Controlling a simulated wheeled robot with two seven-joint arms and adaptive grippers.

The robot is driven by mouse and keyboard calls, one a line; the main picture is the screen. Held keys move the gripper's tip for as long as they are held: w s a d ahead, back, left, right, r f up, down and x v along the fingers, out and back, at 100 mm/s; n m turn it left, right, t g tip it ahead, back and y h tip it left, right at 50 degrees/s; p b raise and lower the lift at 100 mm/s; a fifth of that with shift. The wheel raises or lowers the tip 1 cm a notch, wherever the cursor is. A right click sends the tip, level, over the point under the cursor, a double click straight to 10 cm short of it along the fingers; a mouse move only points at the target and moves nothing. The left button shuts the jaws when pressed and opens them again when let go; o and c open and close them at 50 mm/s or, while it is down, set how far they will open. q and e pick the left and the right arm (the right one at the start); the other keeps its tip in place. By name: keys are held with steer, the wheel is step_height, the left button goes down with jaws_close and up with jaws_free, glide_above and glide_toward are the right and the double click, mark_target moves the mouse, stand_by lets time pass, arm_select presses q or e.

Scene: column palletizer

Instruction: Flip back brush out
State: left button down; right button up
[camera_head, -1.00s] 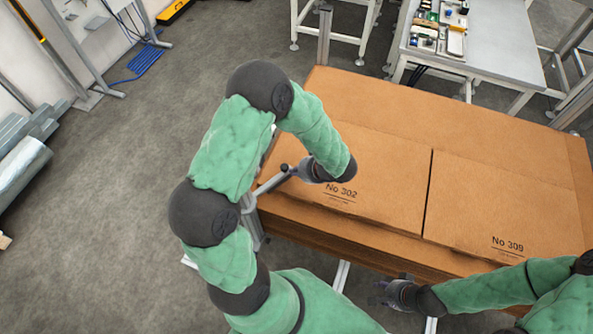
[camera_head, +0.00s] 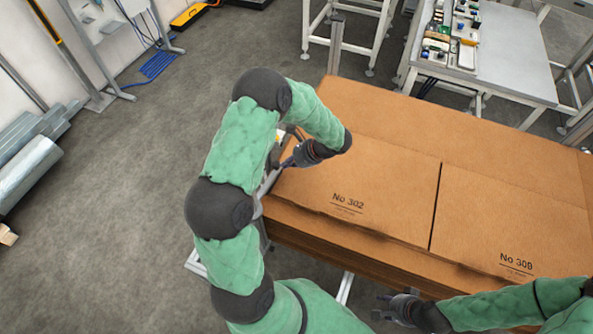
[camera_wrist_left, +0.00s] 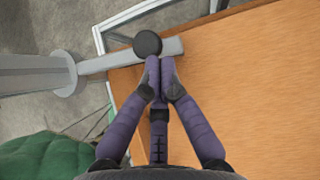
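A grey bar with a round black knob (camera_wrist_left: 147,43) reaches from a grey post (camera_wrist_left: 30,75) over the cardboard edge in the left wrist view. No bristles show, so I cannot tell whether this bar carries the brush. In the head view the bar (camera_head: 268,183) is at the stack's left edge, partly hidden by my left arm. My left gripper (camera_head: 288,160) is at the bar; in the wrist view its fingertips (camera_wrist_left: 160,72) are together just below the knob, with nothing visible between them. My right gripper (camera_head: 379,307) is open and empty before the stack's front edge.
The cardboard stack (camera_head: 400,130) fills the right, with flat boxes marked No 302 (camera_head: 350,190) and No 309 (camera_head: 510,225) on top. A metal post (camera_head: 336,45) stands at its back left corner. A worktable (camera_head: 500,65) is behind. Open floor (camera_head: 110,220) lies left.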

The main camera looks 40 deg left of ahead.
arm_select(q)
steer(key=s+a+n+g+h+p, duration=0.1)
steer(key=s+a+n+g+h, duration=0.1)
steer(key=s+a+n+h, duration=0.35)
steer(key=s+a+n+g+h, duration=0.25)
steer(key=s+a+n, duration=0.45)
steer(key=a, duration=0.4)
steer(key=s+a+n+h+p, duration=0.1)
steer(key=s+n+h, duration=0.2)
steer(key=s+n, duration=0.3)
steer(key=shift+s+a+p, duration=0.3)
steer(key=shift+s+p, duration=0.05)
steer(key=shift+s, duration=0.35)
steer(key=shift+t, duration=0.25)
